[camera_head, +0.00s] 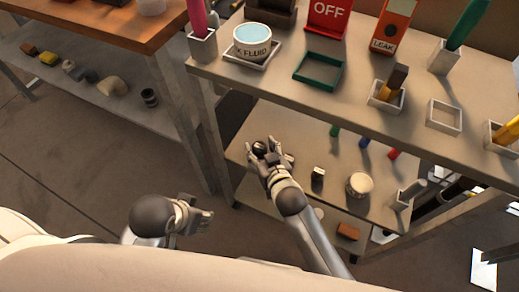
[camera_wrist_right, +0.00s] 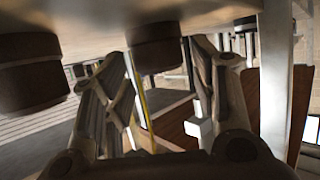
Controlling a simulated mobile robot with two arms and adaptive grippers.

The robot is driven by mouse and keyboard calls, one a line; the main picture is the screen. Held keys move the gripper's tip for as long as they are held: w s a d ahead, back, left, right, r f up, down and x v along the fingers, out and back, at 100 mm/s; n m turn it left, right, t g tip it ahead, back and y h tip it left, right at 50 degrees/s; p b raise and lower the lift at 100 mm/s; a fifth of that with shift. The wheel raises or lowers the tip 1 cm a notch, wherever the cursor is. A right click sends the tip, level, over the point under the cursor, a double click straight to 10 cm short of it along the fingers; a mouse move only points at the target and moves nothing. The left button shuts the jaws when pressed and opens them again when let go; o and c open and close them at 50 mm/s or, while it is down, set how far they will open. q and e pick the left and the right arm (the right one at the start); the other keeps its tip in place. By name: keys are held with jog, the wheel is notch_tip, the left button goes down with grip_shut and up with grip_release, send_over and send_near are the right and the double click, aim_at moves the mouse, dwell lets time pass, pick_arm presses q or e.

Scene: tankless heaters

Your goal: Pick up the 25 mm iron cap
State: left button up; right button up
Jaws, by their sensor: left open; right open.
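A dark round cap (camera_head: 259,147), which looks like the iron cap, stands on the lower shelf in the head view. In the right wrist view, which appears upside down, a dark brown cylinder (camera_wrist_right: 155,50) sits against the pale shelf between the fingers. I cannot read its size. My right gripper (camera_head: 269,152) is open around or just in front of the cap; contact cannot be told. A second, larger-looking dark cylinder (camera_wrist_right: 30,75) stands beside it in the wrist view. My left gripper (camera_head: 206,216) is open and empty, away from the shelves.
The lower shelf (camera_head: 300,135) also holds a round pale-topped tin (camera_head: 359,185), a small dark block (camera_head: 318,174) and coloured pieces at the back. The upper shelf (camera_head: 240,85) overhangs it, with a fluid cup (camera_head: 252,42) and trays. A wooden-topped bench (camera_head: 100,30) stands left.

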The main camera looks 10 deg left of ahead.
jog(key=shift+c, duration=0.2)
jog(key=c, duration=0.7)
jog(key=shift+c, duration=0.6)
jog(key=shift+r, duration=0.15)
